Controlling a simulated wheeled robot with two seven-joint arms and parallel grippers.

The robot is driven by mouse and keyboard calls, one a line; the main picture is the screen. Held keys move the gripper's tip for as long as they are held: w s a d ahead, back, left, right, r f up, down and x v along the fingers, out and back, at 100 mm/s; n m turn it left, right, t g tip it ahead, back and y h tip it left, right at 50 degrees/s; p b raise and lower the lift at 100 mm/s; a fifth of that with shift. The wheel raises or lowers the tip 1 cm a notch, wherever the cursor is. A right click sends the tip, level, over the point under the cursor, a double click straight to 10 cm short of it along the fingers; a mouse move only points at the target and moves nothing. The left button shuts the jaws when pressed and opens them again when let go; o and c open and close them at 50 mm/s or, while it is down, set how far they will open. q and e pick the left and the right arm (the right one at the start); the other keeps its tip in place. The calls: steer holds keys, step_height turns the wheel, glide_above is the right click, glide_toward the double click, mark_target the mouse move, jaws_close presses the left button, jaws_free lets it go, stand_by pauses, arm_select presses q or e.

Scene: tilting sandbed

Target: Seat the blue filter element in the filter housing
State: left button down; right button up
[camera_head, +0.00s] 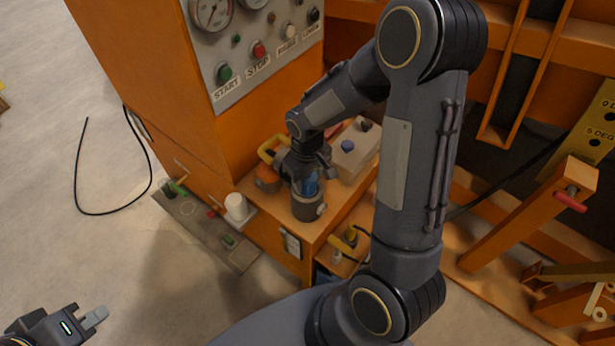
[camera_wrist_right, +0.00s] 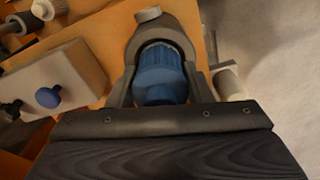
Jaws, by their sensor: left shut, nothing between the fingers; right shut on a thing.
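The blue filter element (camera_head: 308,187) is a ribbed blue cylinder, held upright between the fingers of my right gripper (camera_head: 306,178). In the right wrist view the blue filter element (camera_wrist_right: 160,72) sits between the two grey fingers (camera_wrist_right: 164,90). The filter housing (camera_head: 307,210) is a grey cup on the orange ledge, directly under the element. The housing (camera_wrist_right: 170,28) also shows just beyond the element in the right wrist view. The element's lower end meets the housing's mouth; how deep it sits is hidden. My left gripper (camera_head: 95,318) is shut and empty, low at the left, away from the housing.
An orange-topped part (camera_head: 267,179) stands left of the housing. A pale box with a blue knob (camera_head: 348,146) stands behind it at the right. A control panel (camera_head: 255,50) rises behind.

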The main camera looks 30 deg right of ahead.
steer(key=shift+f+b, duration=0.75)
steer(key=shift+f, duration=0.2)
steer(key=o, duration=1.1)
steer(key=shift+r, duration=0.1)
steer(key=shift+r+p, duration=0.5)
steer(key=shift+r, duration=3.4)
